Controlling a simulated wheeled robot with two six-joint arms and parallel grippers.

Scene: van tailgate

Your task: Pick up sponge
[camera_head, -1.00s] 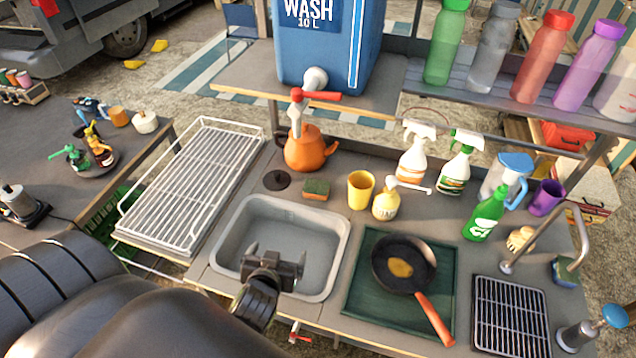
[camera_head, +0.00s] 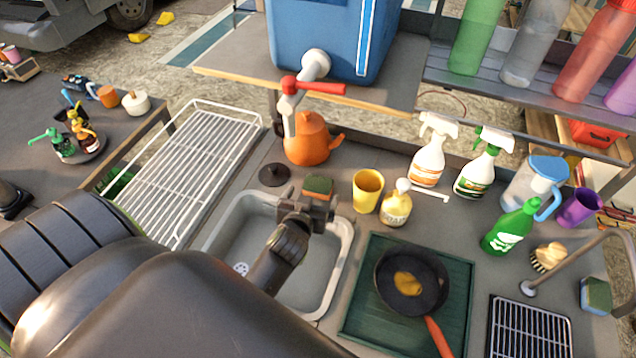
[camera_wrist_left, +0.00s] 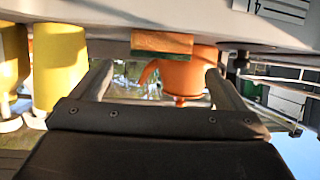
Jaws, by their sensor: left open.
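The sponge (camera_head: 318,186), green on top and orange-brown below, lies on the counter behind the sink, beside the yellow cup. My left gripper (camera_head: 307,203) is open over the back part of the sink, just in front of the sponge, and hides part of its front side. In the left wrist view, which looks upside down, the sponge (camera_wrist_left: 162,43) shows beyond and between the two open fingers (camera_wrist_left: 158,70), apart from them. Nothing is in the jaws. My right gripper is not in view.
A yellow cup (camera_head: 367,190) and a cream bottle (camera_head: 396,206) stand right of the sponge. A dark round lid (camera_head: 274,175) lies left of it, with an orange kettle (camera_head: 312,139) behind. A red-handled tap (camera_head: 312,88) overhangs. Another sponge (camera_head: 597,294) is far right.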

